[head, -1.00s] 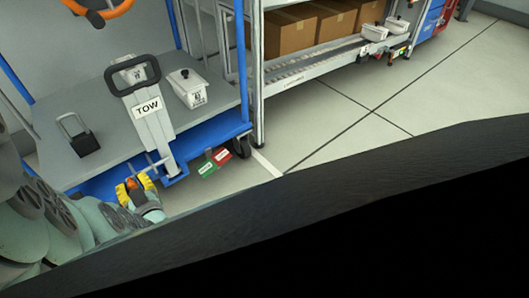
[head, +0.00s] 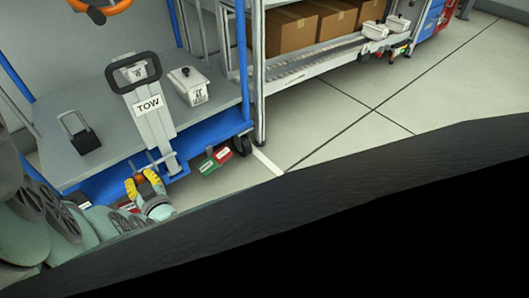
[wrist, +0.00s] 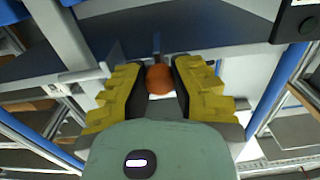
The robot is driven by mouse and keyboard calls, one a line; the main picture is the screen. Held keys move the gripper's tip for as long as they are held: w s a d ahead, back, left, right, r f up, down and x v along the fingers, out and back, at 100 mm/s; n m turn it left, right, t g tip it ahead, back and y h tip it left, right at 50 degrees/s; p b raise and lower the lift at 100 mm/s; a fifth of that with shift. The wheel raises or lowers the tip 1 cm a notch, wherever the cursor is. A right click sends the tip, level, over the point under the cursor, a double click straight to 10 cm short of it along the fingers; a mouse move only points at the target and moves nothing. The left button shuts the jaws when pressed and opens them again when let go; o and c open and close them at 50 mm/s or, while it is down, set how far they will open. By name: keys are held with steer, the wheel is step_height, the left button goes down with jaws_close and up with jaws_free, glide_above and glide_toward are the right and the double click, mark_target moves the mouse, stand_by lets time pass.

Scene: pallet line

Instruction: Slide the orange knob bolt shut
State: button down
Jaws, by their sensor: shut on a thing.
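The orange knob (wrist: 160,78) sits between the yellow finger pads of my gripper (wrist: 154,88) in the wrist view, and the gripper is shut on it. In the head view my gripper (head: 148,178) is at the foot of the grey tow handle (head: 151,126), low on the front of the blue cart (head: 215,128). Only a little of the orange knob shows there, between the pads. The bolt's rod and its socket are mostly hidden, so I cannot tell how far it is slid.
A green tag (head: 207,165) and a red tag (head: 222,154) hang right of my gripper. A white container (head: 188,88) and a dark padlock-shaped block (head: 84,142) stand on the cart deck. A rack with cardboard boxes (head: 291,31) is behind. The floor (head: 330,120) at right is clear.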

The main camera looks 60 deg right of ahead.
steer(key=c, duration=1.3)
jaws_free()
steer(key=shift+d+r, duration=0.2)
steer(key=o, duration=0.6)
steer(key=shift+d, duration=0.2)
steer(key=shift+c, duration=0.2)
steer(key=shift+a, duration=0.15)
steer(key=shift+a+f, duration=0.1)
